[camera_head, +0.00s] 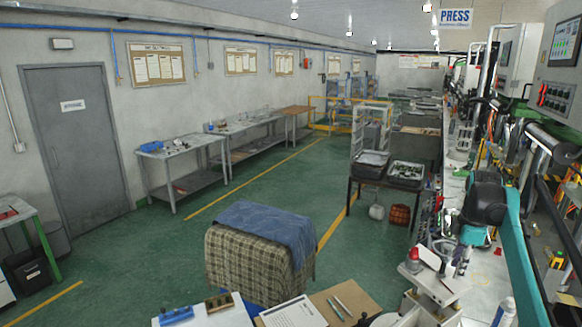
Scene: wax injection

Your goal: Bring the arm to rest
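My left arm and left gripper do not show in the head view. My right gripper cannot be picked out clearly; small dark parts (364,319) at the bottom edge, beside a pale rounded body, may belong to it. I cannot make out its fingertips or anything held. A white work surface (228,318) lies at the bottom edge. On it are a blue block (177,316) and a dark olive block with brass-coloured parts (219,302).
A cloth-covered block (243,262) stands just beyond the work surface. Green floor (130,270) is open at the left.

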